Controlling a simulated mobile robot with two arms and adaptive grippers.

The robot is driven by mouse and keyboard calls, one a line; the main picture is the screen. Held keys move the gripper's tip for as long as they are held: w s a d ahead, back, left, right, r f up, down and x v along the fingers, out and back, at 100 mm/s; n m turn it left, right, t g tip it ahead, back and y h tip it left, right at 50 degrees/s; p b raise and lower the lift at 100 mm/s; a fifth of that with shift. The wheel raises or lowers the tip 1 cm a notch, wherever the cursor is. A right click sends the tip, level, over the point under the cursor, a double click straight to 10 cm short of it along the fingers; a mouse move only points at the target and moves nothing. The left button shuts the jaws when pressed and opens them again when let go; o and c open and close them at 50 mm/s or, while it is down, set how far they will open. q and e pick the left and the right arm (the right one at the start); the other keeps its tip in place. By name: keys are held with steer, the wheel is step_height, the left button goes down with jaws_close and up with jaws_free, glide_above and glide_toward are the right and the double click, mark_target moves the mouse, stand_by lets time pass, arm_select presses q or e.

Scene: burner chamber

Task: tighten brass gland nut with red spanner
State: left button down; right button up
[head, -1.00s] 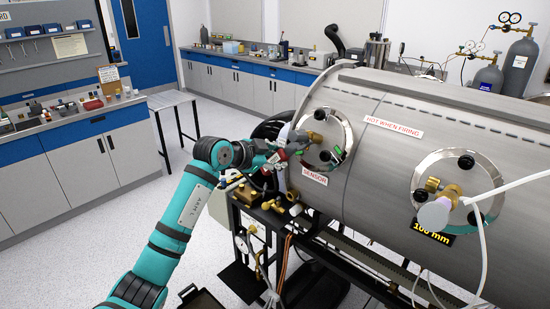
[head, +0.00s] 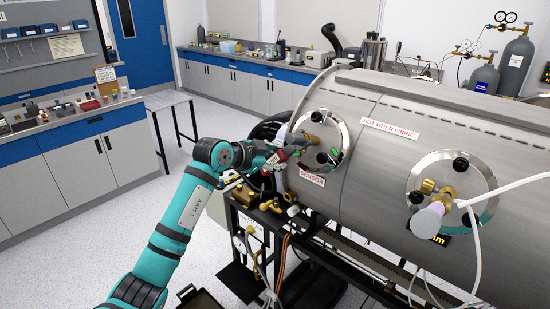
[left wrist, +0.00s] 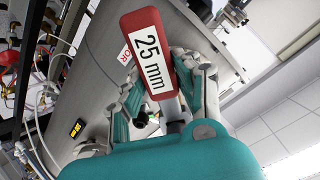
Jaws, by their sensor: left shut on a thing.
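My left gripper (head: 278,156) is shut on the red spanner (head: 288,153), in front of the left round flange of the steel chamber. In the left wrist view the spanner's red handle (left wrist: 168,28) carries a white "25 mm" label and stands between the fingers of the gripper (left wrist: 170,88). The spanner's jaw is hidden in both views. A brass fitting (head: 316,116) sits on the left flange, just above and right of the gripper. Another brass fitting (head: 447,193) sits on the right flange. I cannot tell which is the gland nut. My right gripper is out of view.
The steel chamber (head: 385,165) fills the right side, marked "HOT WHEN FIRING". A black rack (head: 262,210) with brass valves stands under its left end. White hoses (head: 477,250) hang at the right flange. A small side table (head: 170,99) and open floor (head: 75,250) lie left.

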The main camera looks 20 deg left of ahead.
arm_select(q)
steer(key=shift+r, duration=0.1)
stand_by(0.4)
steer(key=shift+w+a+r+m, duration=0.25)
steer(key=shift+m, duration=0.4)
steer(key=shift+w+a+r+m, duration=0.25)
steer(key=shift+m, duration=0.4)
steer(key=shift+a, duration=0.1)
steer(key=shift+w+a+r+m, duration=0.35)
steer(key=shift+w+r+m, duration=0.25)
steer(key=shift+m, duration=0.6)
steer(key=shift+r, duration=0.15)
steer(key=shift+w+a+r+m, duration=0.1)
steer(key=shift+w+r+m, duration=0.2)
steer(key=shift+m, duration=0.3)
steer(key=shift+w+a+r+m, duration=0.15)
steer(key=shift+r+m, duration=0.25)
steer(key=shift+m, duration=0.2)
